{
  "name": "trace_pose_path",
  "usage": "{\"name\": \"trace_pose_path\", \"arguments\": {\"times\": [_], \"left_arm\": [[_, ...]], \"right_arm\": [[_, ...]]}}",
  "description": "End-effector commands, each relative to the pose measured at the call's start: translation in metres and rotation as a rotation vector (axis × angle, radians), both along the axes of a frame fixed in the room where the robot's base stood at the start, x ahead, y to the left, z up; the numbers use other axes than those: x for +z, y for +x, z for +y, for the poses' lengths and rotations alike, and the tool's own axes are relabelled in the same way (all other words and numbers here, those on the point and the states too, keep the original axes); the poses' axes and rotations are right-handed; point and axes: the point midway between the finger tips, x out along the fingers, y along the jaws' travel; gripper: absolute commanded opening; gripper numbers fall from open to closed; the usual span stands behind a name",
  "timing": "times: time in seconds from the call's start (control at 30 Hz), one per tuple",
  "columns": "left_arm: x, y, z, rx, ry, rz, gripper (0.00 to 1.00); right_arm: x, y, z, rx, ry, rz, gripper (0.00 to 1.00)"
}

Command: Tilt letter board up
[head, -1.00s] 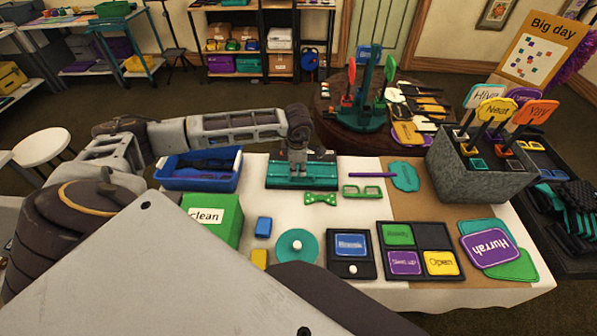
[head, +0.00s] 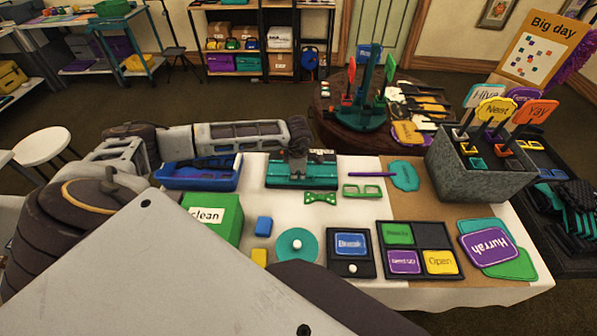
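A flat teal board (head: 318,178) with a dark strip along its far edge lies at the back middle of the white-covered table. It appears to be the letter board, though I cannot read letters on it. My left gripper (head: 297,172) points down over the middle of this board, at or very close to its surface. The wrist hides part of the board's far edge. The fingers are too small and dark to show whether they are open or shut, and contact is unclear. My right gripper is not in view.
A blue tray (head: 200,183) is left of the board, under my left forearm. A grey box of signs (head: 470,168) stands at the right. Bare white cloth lies between the props.

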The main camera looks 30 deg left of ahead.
Motion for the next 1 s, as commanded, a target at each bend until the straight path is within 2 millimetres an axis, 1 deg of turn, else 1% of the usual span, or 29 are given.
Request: {"name": "trace_pose_path", "arguments": {"times": [0.03, 0.07, 0.67, 1.0], "left_arm": [[0.000, 0.000, 0.000, 0.000, 0.000, 0.000, 0.02], [0.000, 0.000, 0.000, 0.000, 0.000, 0.000, 0.00], [0.003, 0.002, 0.001, 0.002, -0.010, 0.016, 0.00], [0.013, 0.009, 0.005, 0.002, -0.065, 0.103, 0.00]], "right_arm": [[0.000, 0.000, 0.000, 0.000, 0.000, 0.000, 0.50], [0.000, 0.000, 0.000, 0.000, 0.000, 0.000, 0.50], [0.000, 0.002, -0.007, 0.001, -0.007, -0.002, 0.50], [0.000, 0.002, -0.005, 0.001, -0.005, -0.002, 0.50]]}}
